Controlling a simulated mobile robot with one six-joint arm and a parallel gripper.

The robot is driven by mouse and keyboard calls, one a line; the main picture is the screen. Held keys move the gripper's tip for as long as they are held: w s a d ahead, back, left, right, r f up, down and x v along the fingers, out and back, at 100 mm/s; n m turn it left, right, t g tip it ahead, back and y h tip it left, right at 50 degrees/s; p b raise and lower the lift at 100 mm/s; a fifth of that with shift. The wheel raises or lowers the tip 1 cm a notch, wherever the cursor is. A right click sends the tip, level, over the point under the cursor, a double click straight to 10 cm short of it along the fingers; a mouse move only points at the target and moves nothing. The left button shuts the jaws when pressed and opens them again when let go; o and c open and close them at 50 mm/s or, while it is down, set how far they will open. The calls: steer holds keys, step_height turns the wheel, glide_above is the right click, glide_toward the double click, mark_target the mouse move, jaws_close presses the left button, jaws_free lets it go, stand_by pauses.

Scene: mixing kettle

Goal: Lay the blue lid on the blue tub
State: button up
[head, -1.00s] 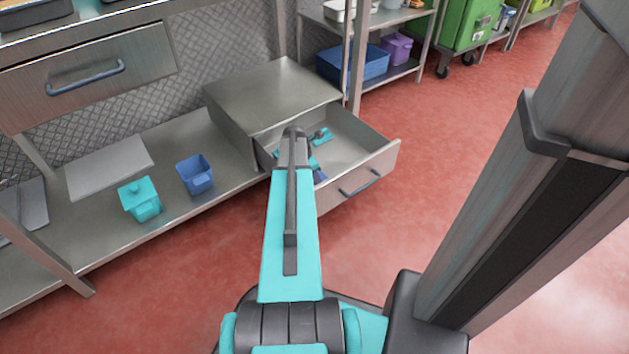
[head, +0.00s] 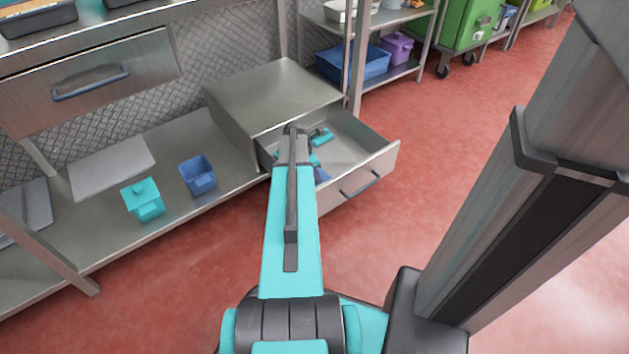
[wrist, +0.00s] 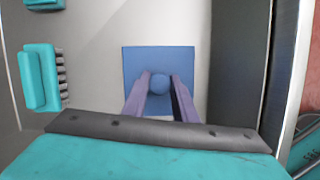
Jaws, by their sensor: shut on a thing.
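The blue lid (wrist: 188,62) is square with a round knob and is in the open drawer (wrist: 110,50), seen from above in the wrist view. My gripper (wrist: 159,82) is shut on the lid's knob, one finger on each side. I cannot tell whether the lid still touches the drawer floor. In the head view a bit of the lid (head: 322,176) shows beside my arm, which hides most of the gripper. The blue tub (head: 198,177) stands open and upright on the low shelf, left of the drawer.
A teal tub with a teal lid (head: 143,197) stands left of the blue tub. Teal brush-like items (wrist: 40,78) lie in the drawer, left of the lid. The drawer unit's top (head: 275,95) is bare. A table leg (head: 50,240) rises at the shelf's front left.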

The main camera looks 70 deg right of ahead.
steer(key=shift+r+p, duration=0.95)
steer(key=shift+r, duration=0.4)
